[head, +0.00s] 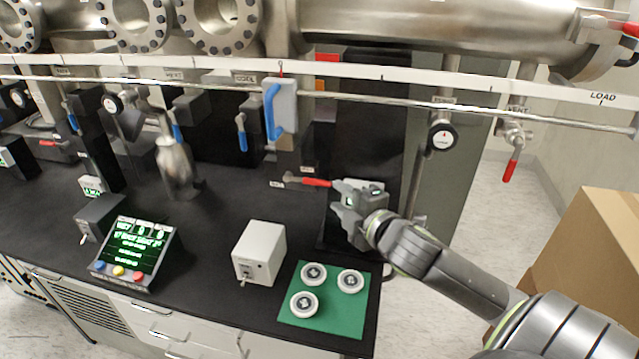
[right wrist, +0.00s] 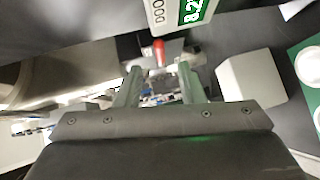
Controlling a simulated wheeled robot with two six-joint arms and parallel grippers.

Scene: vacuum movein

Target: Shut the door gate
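A red-handled lever (head: 316,182) lies low over the black bench, beside small labels too small to read. Its red handle points right, toward my right gripper (head: 343,200). In the right wrist view, the red handle (right wrist: 158,50) shows ahead of the gap between the two fingers. The right gripper (right wrist: 160,82) is open, with nothing clearly held between its fingers. Contact with the lever cannot be told. A grey block with a blue handle (head: 273,112) stands above the lever at the rail. Which part is the door gate cannot be read from labels. My left gripper is out of view.
A white switch box (head: 259,253) and a green mat (head: 340,315) with white round pieces occupy the front right bench. A display box (head: 133,252) stands left. A long rail (head: 400,103) crosses above. A cardboard box (head: 590,250) stands right.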

